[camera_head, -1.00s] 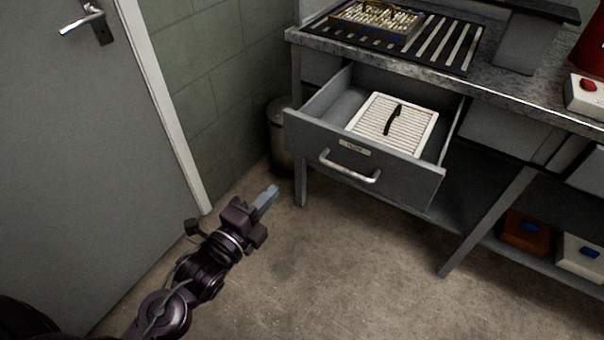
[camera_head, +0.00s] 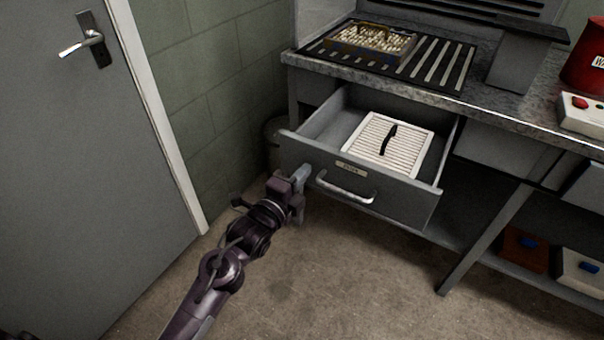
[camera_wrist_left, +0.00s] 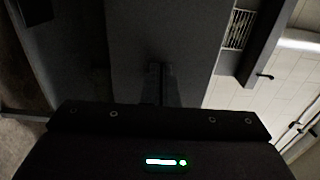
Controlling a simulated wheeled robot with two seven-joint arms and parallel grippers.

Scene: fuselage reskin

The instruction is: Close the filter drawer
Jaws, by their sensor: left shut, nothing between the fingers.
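The grey filter drawer (camera_head: 388,200) stands pulled out of the workbench, with a silver bar handle and a small label on its front. A white slatted filter (camera_head: 408,148) with a black grip lies inside it. My left gripper (camera_head: 304,174) is shut and empty, its fingertips at the left part of the drawer front, left of the handle (camera_head: 345,189). I cannot tell whether they touch the front. In the left wrist view a grey panel, seemingly the drawer front (camera_wrist_left: 160,40), fills the middle ahead of the dark gripper body. My right gripper is not in view.
The workbench top (camera_head: 480,105) carries a slotted grate with a second, dirty filter (camera_head: 372,42). A white box with a red button (camera_head: 583,112) stands at the right. A grey door (camera_head: 80,180) and block wall are left. The floor before the drawer is open.

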